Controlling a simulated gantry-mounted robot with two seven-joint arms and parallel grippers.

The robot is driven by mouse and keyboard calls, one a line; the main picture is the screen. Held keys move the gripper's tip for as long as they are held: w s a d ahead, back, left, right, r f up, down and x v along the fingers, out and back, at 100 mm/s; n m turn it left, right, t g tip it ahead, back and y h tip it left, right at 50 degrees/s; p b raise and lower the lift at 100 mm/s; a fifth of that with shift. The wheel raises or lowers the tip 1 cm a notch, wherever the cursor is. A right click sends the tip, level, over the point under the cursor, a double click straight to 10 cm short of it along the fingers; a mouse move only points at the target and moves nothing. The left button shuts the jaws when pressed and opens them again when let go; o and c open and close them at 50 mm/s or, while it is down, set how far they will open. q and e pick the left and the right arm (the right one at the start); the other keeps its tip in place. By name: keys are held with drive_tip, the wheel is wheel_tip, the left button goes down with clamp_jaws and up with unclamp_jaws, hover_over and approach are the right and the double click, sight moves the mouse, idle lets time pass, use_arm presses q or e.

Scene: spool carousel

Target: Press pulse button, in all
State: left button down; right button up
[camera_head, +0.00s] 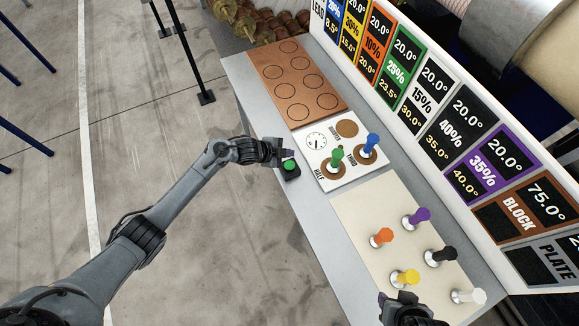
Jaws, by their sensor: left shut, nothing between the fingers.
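The pulse button (290,166) is a green round cap on a small black box on the grey bench, just left of the white panel. My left gripper (286,155) is shut and empty. Its fingertips are at the far side of the green cap in the picture; I cannot tell whether they touch it. The cap shows clear of the fingers. My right gripper (398,298) shows only in part at the bottom edge, near the yellow spool, and its jaw opening is not clear.
The white panel (330,180) with a dial bears a green spool (336,158) and a blue spool (370,146). A cream mat (355,215) holds several coloured spools. A brown board (300,84) with circles lies behind. A label wall (440,125) bounds the right.

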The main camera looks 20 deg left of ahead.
sight(287, 166)
use_arm(q)
wheel_tip(287, 166, down, 5)
drive_tip(key=b, duration=0.3)
drive_tip(key=shift+f+b, duration=0.2)
drive_tip(key=shift+b, duration=0.2)
idle(0.3)
idle(0.8)
drive_tip(key=shift+f, duration=0.1)
idle(0.5)
drive_tip(key=shift+f, duration=0.3)
drive_tip(key=shift+f+b, duration=0.15)
drive_tip(key=shift+b, duration=0.2)
